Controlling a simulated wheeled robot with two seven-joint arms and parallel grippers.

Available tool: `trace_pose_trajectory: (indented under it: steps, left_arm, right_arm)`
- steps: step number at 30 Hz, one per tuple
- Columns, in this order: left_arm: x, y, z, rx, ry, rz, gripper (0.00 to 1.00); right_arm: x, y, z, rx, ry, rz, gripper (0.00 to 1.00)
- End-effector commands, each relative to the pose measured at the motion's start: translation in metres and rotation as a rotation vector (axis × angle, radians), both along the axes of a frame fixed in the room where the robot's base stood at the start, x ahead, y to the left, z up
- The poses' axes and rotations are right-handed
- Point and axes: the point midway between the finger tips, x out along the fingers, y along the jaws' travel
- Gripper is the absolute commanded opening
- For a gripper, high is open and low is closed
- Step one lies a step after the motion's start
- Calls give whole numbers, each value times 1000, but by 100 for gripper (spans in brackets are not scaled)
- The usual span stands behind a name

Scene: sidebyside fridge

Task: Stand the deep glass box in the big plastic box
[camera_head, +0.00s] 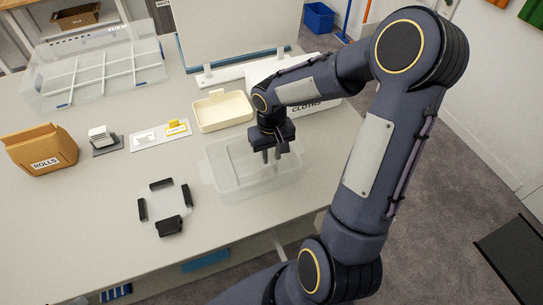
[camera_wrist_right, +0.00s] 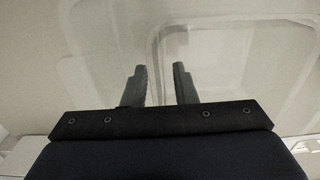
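A clear, see-through box (camera_head: 228,172) with a rounded rim stands on the table under my right gripper (camera_head: 271,155); it looks like the deep glass box, though I cannot tell glass from plastic. A larger clear box (camera_head: 60,94) with white dividing strips stands at the back left and looks like the big plastic box. My right gripper points down over the nearer clear box, its fingers parted. In the right wrist view the fingers (camera_wrist_right: 159,85) stand apart with clear rims and walls beyond; nothing solid shows between them, and contact is unclear. My left gripper is not in view.
A cream tray (camera_head: 222,111) and a white box marked CLOTHS (camera_head: 318,101) stand behind the gripper. A ROLLS carton (camera_head: 42,150), a card stand (camera_head: 103,138) and a white label plate (camera_head: 160,136) are at left. Several black clip-like pieces (camera_head: 170,226) lie in front. The front left tabletop is clear.

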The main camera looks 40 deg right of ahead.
Motion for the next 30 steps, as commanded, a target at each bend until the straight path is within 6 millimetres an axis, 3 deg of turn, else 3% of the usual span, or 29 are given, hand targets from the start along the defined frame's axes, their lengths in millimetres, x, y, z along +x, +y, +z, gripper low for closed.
trace_pose_trajectory:
  steps: [9,19,23,30]
  left_arm:
    - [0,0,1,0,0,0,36]
    - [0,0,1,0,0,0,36]
    - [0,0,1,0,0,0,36]
    - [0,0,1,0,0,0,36]
  right_arm:
    - [1,0,70,0,-6,1,25]
    - [-6,3,107,4,-15,6,25]
    - [-35,17,125,34,-89,25,25]
    - [-116,62,139,177,-331,64,25]
